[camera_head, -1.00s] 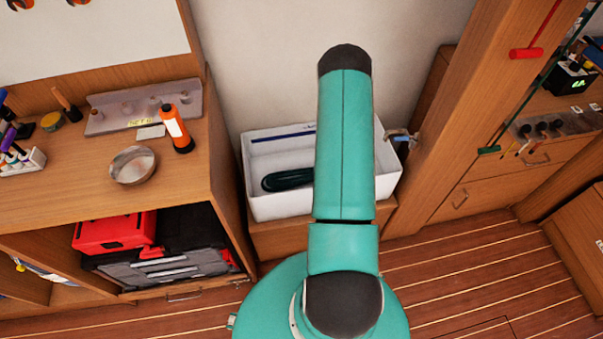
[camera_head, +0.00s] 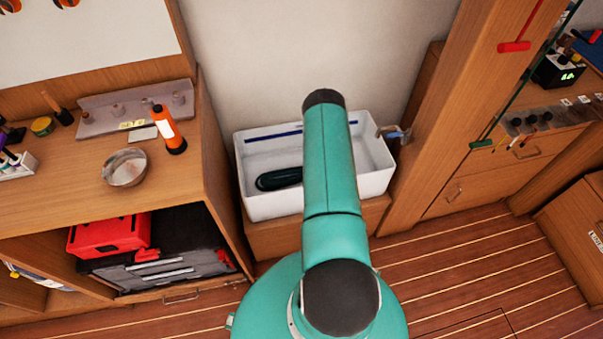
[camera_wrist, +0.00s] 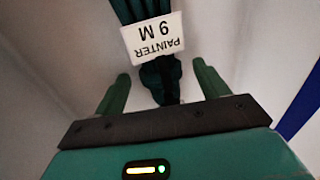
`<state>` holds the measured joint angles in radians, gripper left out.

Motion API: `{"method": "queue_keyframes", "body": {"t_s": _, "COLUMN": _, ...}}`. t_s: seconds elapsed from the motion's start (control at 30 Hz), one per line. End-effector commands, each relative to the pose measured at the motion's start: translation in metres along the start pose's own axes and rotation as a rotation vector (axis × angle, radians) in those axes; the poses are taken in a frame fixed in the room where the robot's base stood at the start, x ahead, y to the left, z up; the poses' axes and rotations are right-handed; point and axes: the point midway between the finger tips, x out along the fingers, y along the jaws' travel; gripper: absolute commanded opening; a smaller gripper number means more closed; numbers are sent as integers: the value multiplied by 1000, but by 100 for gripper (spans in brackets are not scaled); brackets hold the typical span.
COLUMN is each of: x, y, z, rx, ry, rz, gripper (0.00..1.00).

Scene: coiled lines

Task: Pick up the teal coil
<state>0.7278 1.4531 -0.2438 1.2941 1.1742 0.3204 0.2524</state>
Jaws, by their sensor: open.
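The dark teal coil (camera_head: 277,180) lies in the white bin (camera_head: 262,208), its right part hidden behind my arm. In the wrist view the coil (camera_wrist: 160,75) hangs down from the top edge of the picture. It wears a white tag (camera_wrist: 153,37) that reads "PAINTER 9 M" upside down. My gripper (camera_wrist: 161,74) is open, with its two green fingers apart. The coil's narrow end shows between the fingers, with gaps at both sides. My gripper is hidden behind my arm in the head view.
The bin's white walls surround the coil, with a blue strip (camera_head: 272,136) along the back. A wooden post (camera_head: 425,140) and a tap-like fitting (camera_head: 393,133) stand at the bin's right. A wooden workbench (camera_head: 170,195) with an orange torch (camera_head: 169,130) is at the left.

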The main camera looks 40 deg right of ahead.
Motion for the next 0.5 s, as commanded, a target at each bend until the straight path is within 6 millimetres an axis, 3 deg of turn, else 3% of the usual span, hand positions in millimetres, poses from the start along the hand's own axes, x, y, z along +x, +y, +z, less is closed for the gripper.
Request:
{"method": "queue_keyframes", "body": {"t_s": 0.3, "x": 5, "y": 0, "z": 0, "rx": 0, "ry": -1, "rz": -1, "gripper": 72}}
{"method": "queue_keyframes", "body": {"t_s": 0.5, "x": 5, "y": 0, "z": 0, "rx": 0, "ry": 0, "rz": -1, "gripper": 32}}
